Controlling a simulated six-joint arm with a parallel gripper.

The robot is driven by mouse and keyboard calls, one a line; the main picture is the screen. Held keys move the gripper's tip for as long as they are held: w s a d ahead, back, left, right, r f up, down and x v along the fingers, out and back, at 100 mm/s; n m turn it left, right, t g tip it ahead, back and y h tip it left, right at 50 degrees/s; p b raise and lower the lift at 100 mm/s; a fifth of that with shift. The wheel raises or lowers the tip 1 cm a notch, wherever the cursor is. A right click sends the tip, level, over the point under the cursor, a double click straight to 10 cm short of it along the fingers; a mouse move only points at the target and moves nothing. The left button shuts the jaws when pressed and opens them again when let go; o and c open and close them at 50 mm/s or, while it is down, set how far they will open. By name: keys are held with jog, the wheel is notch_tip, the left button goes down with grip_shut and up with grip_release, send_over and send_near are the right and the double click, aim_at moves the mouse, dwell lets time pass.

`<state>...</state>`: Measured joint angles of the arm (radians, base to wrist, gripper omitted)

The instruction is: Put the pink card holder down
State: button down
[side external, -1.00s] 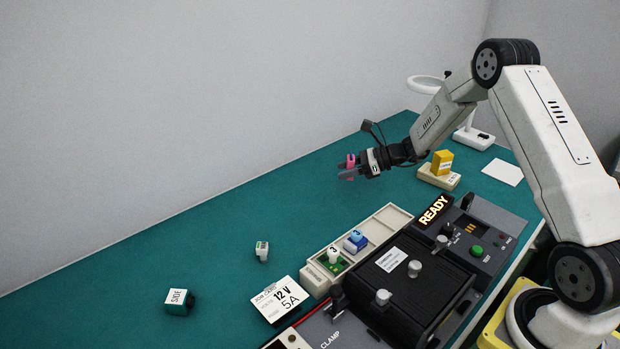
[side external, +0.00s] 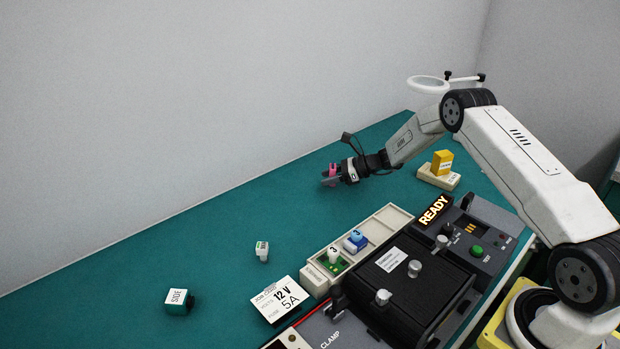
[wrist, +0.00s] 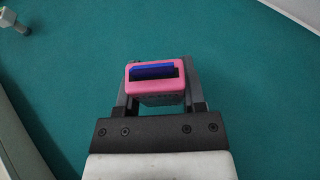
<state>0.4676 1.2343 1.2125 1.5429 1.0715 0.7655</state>
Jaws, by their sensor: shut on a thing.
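The pink card holder (wrist: 143,98) is between the two fingers of my gripper (wrist: 155,92), which is shut on it. A blue piece (wrist: 152,71) shows in the holder's slot in the wrist view. In the side view, my gripper (side external: 330,177) is stretched out over the green table, left of the yellow block, and the pink holder (side external: 333,168) shows small at its tip. The holder looks raised above the table, but I cannot tell the exact height. The fingers hide its sides.
The green table (side external: 225,225) is clear beneath and left of my gripper. A tray (side external: 389,217) with small modules and a black machine (side external: 410,275) marked READY stand in front. A yellow block (side external: 441,162) stands on a cream base. A job card (side external: 282,299) and SIDE cube (side external: 178,301) lie front left.

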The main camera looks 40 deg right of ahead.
aim_at(328, 193)
jog(key=shift+w+f, duration=0.1)
jog(key=shift+w+f, duration=0.1)
jog(key=shift+f, duration=1.5)
jog(key=shift+f, duration=0.15)
jog(key=shift+c, duration=0.9)
grip_release()
jog(key=v, duration=1.2)
jog(key=shift+d, duration=0.1)
